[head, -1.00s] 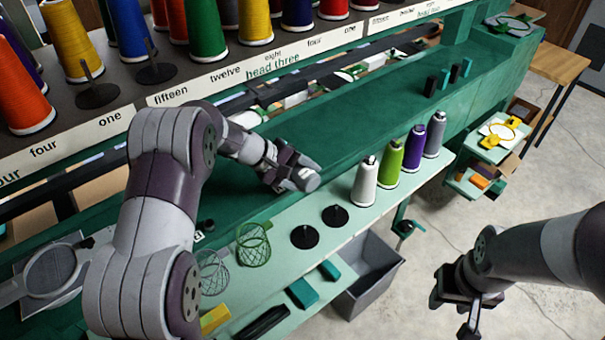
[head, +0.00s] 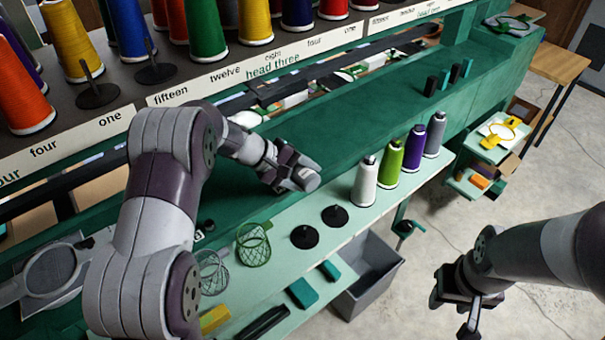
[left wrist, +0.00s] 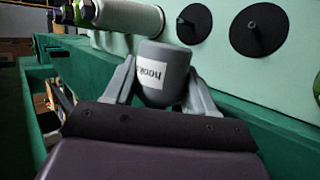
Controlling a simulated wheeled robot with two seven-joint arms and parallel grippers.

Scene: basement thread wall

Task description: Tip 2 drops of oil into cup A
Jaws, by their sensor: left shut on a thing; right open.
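My left gripper (head: 288,172) is shut on a grey, rounded, cup-like thing (left wrist: 163,73), held over the green machine bed. Its white label reads upside down in the left wrist view, and seems to start with "hook". The thing also shows at the gripper's tip in the head view (head: 306,179). It looks tilted on its side in the head view; its inside is hidden. My right gripper (head: 470,308) is open and empty over the floor at the lower right. I cannot pick out an oil drop or a cup marked A.
White (head: 364,182), green (head: 390,161), purple (head: 413,149) and grey (head: 434,135) thread cones stand on the pale shelf. Two black spindle discs (head: 304,237) (head: 335,215), a green mesh basket (head: 253,246) and a teal block (head: 302,292) are nearby. A grey bin (head: 372,285) sits below.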

